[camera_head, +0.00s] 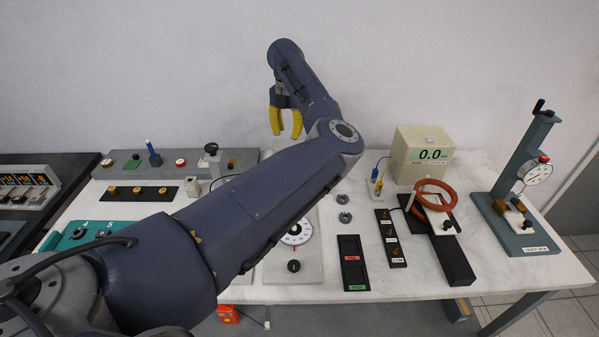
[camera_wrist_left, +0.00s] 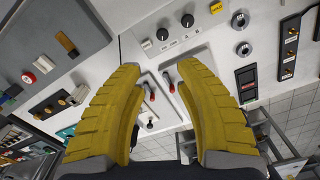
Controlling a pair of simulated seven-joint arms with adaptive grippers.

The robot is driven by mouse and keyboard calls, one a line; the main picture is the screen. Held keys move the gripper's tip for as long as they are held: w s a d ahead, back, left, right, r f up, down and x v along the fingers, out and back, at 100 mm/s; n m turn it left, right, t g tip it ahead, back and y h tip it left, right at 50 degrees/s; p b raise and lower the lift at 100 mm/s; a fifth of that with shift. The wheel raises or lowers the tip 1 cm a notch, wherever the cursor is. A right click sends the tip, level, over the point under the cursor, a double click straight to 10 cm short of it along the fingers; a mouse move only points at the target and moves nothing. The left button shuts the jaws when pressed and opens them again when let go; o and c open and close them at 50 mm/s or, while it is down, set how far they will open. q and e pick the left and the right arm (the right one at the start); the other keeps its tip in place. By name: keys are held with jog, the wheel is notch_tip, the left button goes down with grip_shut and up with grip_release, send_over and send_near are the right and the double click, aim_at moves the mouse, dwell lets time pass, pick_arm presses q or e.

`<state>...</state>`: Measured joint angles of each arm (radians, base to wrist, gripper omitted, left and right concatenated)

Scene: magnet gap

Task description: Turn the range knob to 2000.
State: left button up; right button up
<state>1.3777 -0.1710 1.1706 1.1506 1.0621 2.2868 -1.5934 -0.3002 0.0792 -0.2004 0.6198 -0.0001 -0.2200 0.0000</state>
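My left gripper (camera_head: 286,118) is raised above the back of the table, its yellow fingers spread and empty. In the left wrist view the open fingers (camera_wrist_left: 160,70) point at a pale instrument panel (camera_wrist_left: 140,42). Two black knobs, one at the left (camera_wrist_left: 162,34) and one at the right (camera_wrist_left: 187,20), stand on this panel beyond the fingertips, apart from them. Their small markings are unreadable, so I cannot tell which is the range knob or its setting. In the head view my left arm hides most of this panel. My right gripper is not in view.
A dial (camera_head: 295,232) and a black knob (camera_head: 294,266) show below my arm.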

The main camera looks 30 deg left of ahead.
pick_arm(q)
jog(key=f, duration=1.7)
jog(key=shift+w+d+f, duration=0.1)
jog(key=shift+d, duration=0.1)
jog(key=shift+c, duration=0.4)
grip_shut()
